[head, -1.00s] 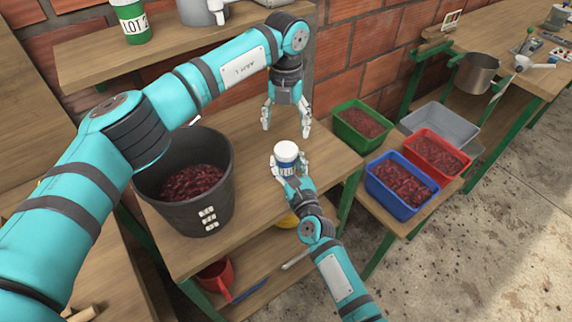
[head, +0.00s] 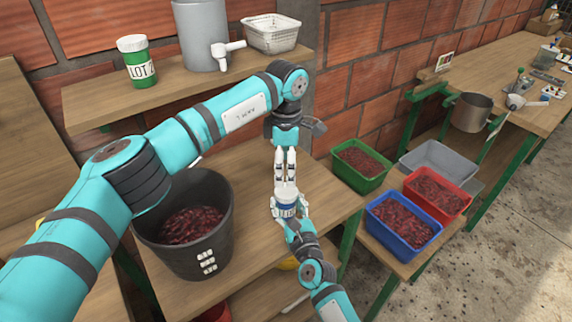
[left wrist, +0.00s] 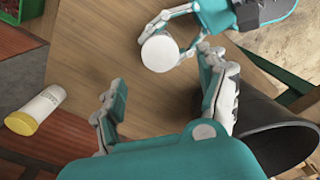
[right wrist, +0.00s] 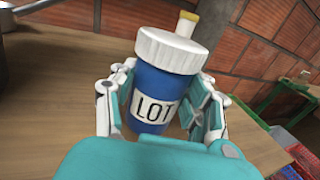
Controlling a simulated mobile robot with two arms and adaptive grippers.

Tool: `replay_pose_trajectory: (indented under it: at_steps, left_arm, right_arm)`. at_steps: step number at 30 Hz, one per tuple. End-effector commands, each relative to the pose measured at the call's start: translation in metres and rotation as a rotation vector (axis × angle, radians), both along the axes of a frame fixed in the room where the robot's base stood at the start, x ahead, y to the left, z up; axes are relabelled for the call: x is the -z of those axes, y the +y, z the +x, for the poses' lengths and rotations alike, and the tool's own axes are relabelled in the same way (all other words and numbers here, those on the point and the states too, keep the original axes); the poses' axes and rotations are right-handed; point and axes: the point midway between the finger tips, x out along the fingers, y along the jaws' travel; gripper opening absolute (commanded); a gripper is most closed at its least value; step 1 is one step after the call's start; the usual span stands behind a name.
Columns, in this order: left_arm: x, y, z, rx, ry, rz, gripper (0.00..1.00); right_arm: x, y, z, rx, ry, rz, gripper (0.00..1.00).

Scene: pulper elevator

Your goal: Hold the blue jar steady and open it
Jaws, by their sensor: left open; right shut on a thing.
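The blue jar (head: 286,211) has a white ribbed lid (right wrist: 172,50) and a LOT label, and stands upright on the wooden bench. My right gripper (right wrist: 160,98) is shut on the blue body from both sides, below the lid. My left gripper (head: 285,160) points down just above the jar in the head view, with its fingers open and empty. In the left wrist view the round lid top (left wrist: 160,53) shows near the open fingers, partly between their tips.
A dark bucket (head: 155,230) of red cherries stands left of the jar. A white bottle with a yellow cap (left wrist: 35,110) is near the wall. Blue (head: 398,240), red (head: 456,205) and green (head: 345,178) crates sit at the right. Bench between bucket and jar is clear.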

Motion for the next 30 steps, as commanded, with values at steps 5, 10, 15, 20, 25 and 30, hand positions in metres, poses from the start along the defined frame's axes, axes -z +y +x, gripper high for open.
replay_pose_trajectory:
  at_steps: [5,10,15,20,25,30]
  left_arm:
    - [0.000,0.000,0.000,0.438,0.000,0.000,0.75]
    - [0.000,0.000,0.000,0.858,0.000,0.000,0.75]
    - [0.000,0.000,0.000,1.250,0.000,0.000,0.75]
    - [0.000,0.000,0.000,1.519,0.000,0.000,0.75]
    - [0.001,0.000,0.000,1.663,0.000,0.000,0.75]
    - [0.015,0.000,-0.001,1.691,0.001,-0.004,0.75]
  right_arm:
    - [0.000,0.000,0.000,0.000,-0.001,0.000,0.00]
    - [0.000,0.000,0.000,0.000,-0.001,0.000,0.00]
    - [0.000,0.000,0.000,0.000,-0.001,0.000,0.00]
    - [0.000,0.000,0.000,0.000,-0.001,0.000,0.00]
    - [0.000,0.000,0.000,0.000,-0.001,0.000,0.00]
    - [0.000,0.000,0.000,0.000,-0.001,0.000,0.00]
